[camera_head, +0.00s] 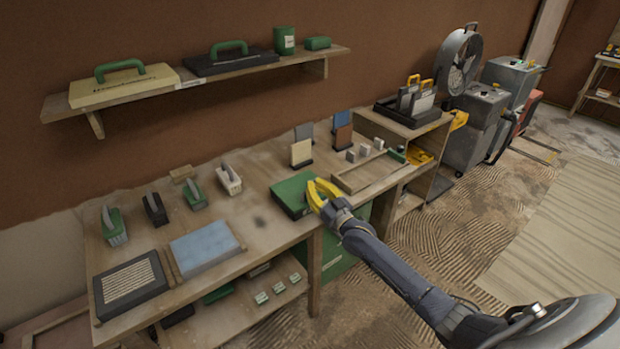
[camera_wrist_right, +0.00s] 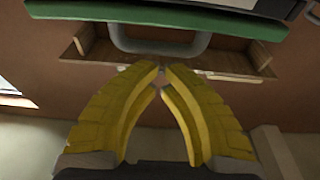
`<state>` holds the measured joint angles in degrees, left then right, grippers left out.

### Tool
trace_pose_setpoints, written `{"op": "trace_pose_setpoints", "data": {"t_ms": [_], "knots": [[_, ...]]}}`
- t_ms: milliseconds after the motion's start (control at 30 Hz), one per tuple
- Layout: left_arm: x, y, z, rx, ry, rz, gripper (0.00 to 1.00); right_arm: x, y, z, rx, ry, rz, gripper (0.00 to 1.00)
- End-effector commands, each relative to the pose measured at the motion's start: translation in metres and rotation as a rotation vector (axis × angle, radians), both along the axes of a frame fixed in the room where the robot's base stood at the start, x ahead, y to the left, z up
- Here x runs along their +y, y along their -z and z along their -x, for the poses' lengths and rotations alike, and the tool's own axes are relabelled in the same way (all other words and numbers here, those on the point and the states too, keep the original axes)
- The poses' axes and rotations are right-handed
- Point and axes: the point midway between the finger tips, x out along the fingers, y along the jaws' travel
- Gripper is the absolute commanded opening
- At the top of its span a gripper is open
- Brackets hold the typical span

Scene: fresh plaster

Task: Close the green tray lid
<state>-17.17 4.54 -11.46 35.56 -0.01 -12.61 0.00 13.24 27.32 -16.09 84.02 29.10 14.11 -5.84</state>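The green tray (camera_head: 290,193) sits near the front edge of the workbench, its flat green lid on top. The lid looks down or nearly down; I cannot tell whether it is fully seated. My right gripper (camera_head: 312,187) has yellow fingers at the right side of the tray, close to the lid. In the right wrist view the fingertips (camera_wrist_right: 161,72) come together with almost no gap and nothing between them. A green edge (camera_wrist_right: 160,20) crosses the top of that view, beyond the fingertips, with a grey handle-like bar (camera_wrist_right: 160,47) below it. My left gripper is out of view.
The workbench (camera_head: 262,222) also bears a blue slab (camera_head: 204,248), a dark ribbed tray (camera_head: 130,284), several handled tools and upright sample boards (camera_head: 301,153). A shallow wooden tray (camera_head: 368,173) stands right of the green tray. A wall shelf (camera_head: 190,82) hangs above.

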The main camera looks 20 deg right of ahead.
Motion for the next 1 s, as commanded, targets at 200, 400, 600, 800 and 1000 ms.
{"op": "trace_pose_setpoints", "data": {"t_ms": [200, 400, 600, 800, 1000], "knots": [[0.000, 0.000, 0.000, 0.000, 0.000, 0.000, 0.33, -0.001, 0.011, 0.004, 0.001, 0.000, -0.001, 0.00], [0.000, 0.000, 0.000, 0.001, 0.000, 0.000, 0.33, -0.001, 0.015, 0.006, 0.000, 0.000, -0.001, 0.00], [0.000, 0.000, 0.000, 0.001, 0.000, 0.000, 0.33, -0.001, 0.015, 0.006, 0.000, 0.000, -0.001, 0.00], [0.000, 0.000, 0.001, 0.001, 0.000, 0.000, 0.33, -0.001, 0.015, 0.006, 0.000, 0.000, -0.001, 0.00], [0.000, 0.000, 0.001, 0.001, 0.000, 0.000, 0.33, 0.002, 0.007, 0.006, -0.001, -0.004, -0.001, 0.00]]}}
